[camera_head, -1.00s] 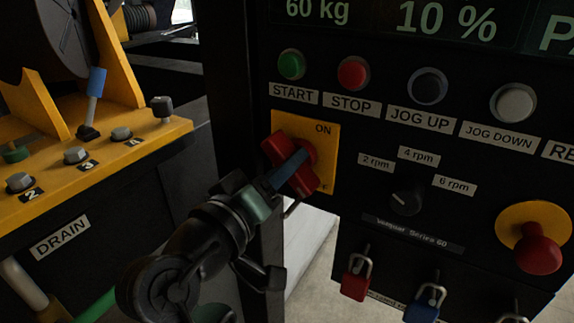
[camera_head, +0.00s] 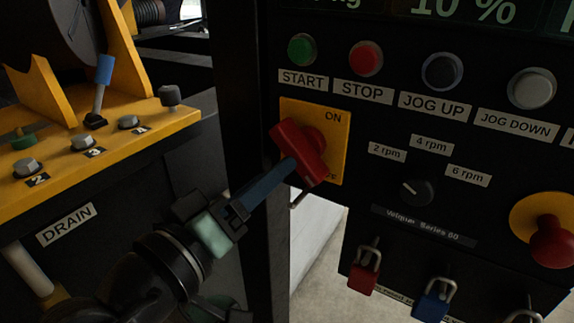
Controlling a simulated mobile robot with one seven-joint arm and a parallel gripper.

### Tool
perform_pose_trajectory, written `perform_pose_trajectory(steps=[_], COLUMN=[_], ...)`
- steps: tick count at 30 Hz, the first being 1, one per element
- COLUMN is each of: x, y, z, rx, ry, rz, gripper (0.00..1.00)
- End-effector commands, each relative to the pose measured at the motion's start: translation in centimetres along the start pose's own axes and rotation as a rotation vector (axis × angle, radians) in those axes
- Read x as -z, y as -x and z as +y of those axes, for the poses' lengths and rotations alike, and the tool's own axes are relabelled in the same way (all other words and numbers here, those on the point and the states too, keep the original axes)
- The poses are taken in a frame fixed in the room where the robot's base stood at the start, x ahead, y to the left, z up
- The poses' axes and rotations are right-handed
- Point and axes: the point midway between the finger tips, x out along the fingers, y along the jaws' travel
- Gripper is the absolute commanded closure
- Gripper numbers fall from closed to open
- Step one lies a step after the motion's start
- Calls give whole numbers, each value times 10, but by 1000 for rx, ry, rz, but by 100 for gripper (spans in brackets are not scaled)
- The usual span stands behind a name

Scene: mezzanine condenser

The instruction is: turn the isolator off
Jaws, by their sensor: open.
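The isolator is a red rotary handle (camera_head: 299,150) on a yellow plate (camera_head: 337,130) marked ON at the upper right. A second label at the lower right is mostly hidden by the handle. The handle sits tilted, running from upper left to lower right. My gripper (camera_head: 284,170) comes up from the lower left. Its blue finger reaches the left edge of the handle's lower half; I cannot tell whether it touches. The gripper is open, and its other finger is hard to make out.
Green START (camera_head: 301,49) and red STOP (camera_head: 366,58) buttons sit above the plate. A speed knob (camera_head: 417,192), a red emergency button (camera_head: 551,241) and padlocks (camera_head: 364,275) lie right and below. A yellow valve bench (camera_head: 60,190) stands at left.

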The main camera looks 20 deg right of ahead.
Motion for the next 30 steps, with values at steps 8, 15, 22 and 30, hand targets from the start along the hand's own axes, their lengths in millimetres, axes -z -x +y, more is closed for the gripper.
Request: perform_pose_trajectory(steps=[8, 15, 22, 30], x=[0, 0, 0, 19], y=[47, 56, 56, 48], z=[-1, 0, 0, 5], rx=[1, 0, -1, 49], ry=[-1, 0, 0, -65], rz=[1, -2, -1, 60], gripper=[40, 40, 40, 40])
